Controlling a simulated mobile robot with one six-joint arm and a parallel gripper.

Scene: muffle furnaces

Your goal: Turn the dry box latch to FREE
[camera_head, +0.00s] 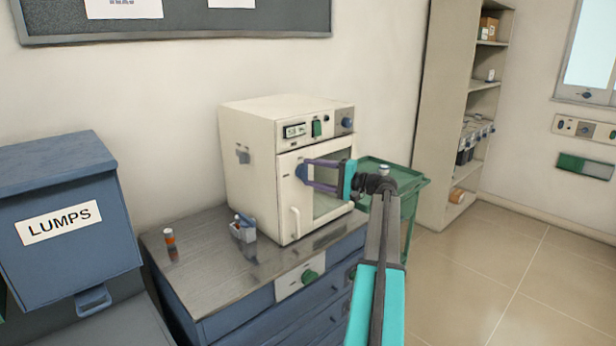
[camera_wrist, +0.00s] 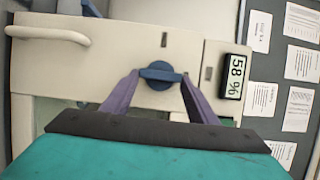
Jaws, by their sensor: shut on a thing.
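The dry box (camera_head: 255,170) is a cream cabinet with a glass-fronted door, standing on the metal bench top. Its latch (camera_head: 301,174) is a round blue knob on the door. In the wrist view the latch (camera_wrist: 160,75) shows a raised bar lying across the picture, along the line towards the display. My gripper (camera_head: 306,172) is shut on the latch, with a purple finger at each end of the bar in the wrist view (camera_wrist: 159,78). Small dark marks show on the door by the latch; no wording is readable. The door looks closed.
A white door handle (camera_head: 295,222) is below the latch. The display (camera_wrist: 234,76) reads 58 %. A small holder (camera_head: 243,230) and an orange-and-white vial (camera_head: 170,238) stand on the bench top (camera_head: 200,265). A green cart (camera_head: 410,182) is right of the dry box. A blue LUMPS bin (camera_head: 65,255) is left.

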